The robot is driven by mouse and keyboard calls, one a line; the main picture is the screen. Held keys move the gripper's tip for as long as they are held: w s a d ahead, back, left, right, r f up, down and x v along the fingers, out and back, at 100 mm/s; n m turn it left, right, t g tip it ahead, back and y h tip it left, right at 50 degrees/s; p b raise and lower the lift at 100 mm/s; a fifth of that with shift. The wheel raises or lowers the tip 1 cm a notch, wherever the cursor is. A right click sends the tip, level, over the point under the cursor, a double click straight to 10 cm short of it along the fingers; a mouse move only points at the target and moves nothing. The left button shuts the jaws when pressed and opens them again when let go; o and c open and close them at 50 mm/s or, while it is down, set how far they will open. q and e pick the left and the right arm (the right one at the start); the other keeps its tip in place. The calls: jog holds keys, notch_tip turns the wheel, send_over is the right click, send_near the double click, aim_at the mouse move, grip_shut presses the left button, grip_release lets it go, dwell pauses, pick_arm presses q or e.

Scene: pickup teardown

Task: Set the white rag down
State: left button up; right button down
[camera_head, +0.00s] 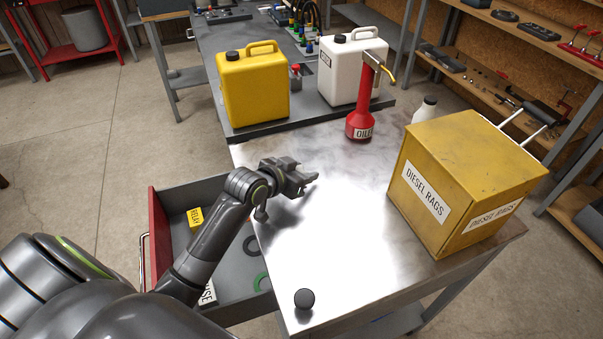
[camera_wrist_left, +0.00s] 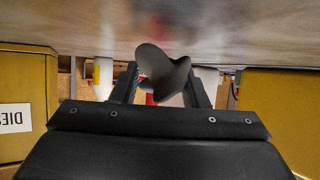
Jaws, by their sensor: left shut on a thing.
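My left gripper (camera_head: 308,179) is low over the shiny metal tabletop (camera_head: 300,236), near its left edge. In the left wrist view its two fingers (camera_wrist_left: 160,92) are closed on a soft, folded thing, the white rag (camera_wrist_left: 162,68), which looks grey-brown in shade there. The rag's far end is close to the tabletop (camera_wrist_left: 60,25) in that view; I cannot tell whether they touch. In the head view I cannot make the rag out against the glare. My right gripper is not in view.
A yellow DIESEL RAGS box (camera_head: 470,170) stands at the right. A red oil can (camera_head: 361,122), a yellow canister (camera_head: 253,90) and a white canister (camera_head: 350,68) stand behind. A dark ball (camera_head: 304,298) sits at the front. An open drawer (camera_head: 232,262) lies left. The table middle is clear.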

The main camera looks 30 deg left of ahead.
pick_arm(q)
jog(key=shift+f, duration=0.35)
jog(key=shift+f, duration=0.15)
jog(key=o, duration=1)
